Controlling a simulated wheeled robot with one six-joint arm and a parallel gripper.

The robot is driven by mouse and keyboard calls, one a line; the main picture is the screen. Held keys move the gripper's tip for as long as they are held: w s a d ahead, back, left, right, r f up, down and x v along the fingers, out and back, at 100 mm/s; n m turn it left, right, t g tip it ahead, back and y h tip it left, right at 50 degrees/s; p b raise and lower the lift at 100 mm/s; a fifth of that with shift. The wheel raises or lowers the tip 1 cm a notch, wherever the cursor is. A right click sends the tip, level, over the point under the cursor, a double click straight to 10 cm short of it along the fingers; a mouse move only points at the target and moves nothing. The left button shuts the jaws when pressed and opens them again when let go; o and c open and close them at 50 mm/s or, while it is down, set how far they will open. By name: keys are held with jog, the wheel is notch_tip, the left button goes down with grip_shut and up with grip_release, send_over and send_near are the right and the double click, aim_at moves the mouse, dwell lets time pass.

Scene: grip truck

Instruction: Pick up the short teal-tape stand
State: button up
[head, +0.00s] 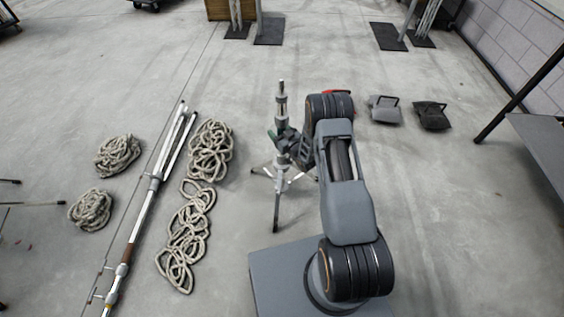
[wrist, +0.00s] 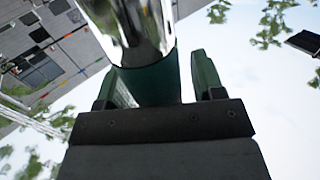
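The short stand (head: 282,105) is a silver and grey pole upright on spread tripod legs, left of my arm in the head view. My gripper (head: 284,136) is at its upper middle, with the fingers on either side of the pole. In the wrist view the stand's shiny pole (wrist: 135,25) and dark teal band (wrist: 150,84) lie between the fingers of my gripper (wrist: 158,78). A narrow gap shows between the band and the right finger; the left finger looks close to or against it. The fingers are not closed tight on it.
Coiled ropes (head: 210,150) lie left of the stand, beside long poles (head: 148,200) on the floor. Dark weight bags (head: 432,116) lie at the right, near a grey table (head: 545,140). Bare floor surrounds the tripod legs.

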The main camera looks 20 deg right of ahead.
grip_shut()
dwell(0.3)
jog(key=shift+w+r, duration=0.1)
jog(key=shift+r, duration=0.15)
jog(key=s+d+r+p, duration=0.2)
jog(key=d+r+p, duration=0.2)
jog(key=r, duration=0.5)
jog(key=s+d+r+p, duration=0.3)
jog(key=d+r+p, duration=0.1)
jog(key=d+r, duration=0.5)
dwell(0.9)
dwell(1.3)
